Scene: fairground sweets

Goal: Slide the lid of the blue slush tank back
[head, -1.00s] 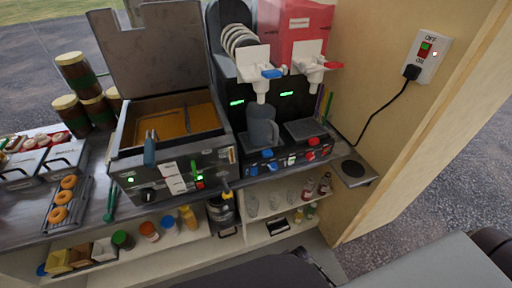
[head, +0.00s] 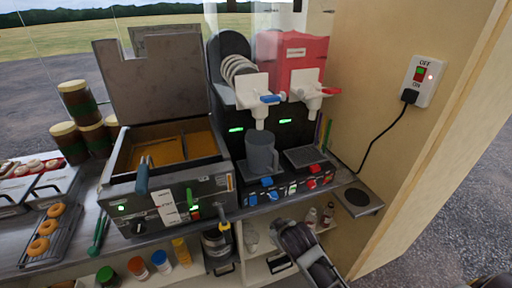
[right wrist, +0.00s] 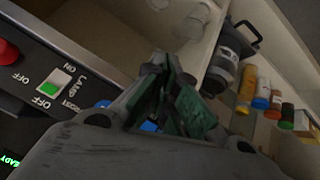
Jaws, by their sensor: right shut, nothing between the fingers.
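The slush machine stands at the back right in the head view. Its left tank, with the blue-handled tap (head: 268,99), shows a pale coil (head: 238,64) against a dark back; no blue slush is visible. The tank's lid is hard to make out, and its top is near the upper edge. A red tank (head: 296,62) stands beside it. My right gripper (head: 286,228) is low in front of the counter, below the machine's controls and well apart from the tanks. Its fingers (right wrist: 166,98) are shut and empty in the right wrist view. My left gripper is out of view.
A grey mug (head: 261,153) stands under the blue tap. A fryer (head: 170,185) with its lid (head: 150,80) raised is to the left. A wall switch (head: 421,78) with a hanging cable is at right. Bottles and jars fill the shelf below.

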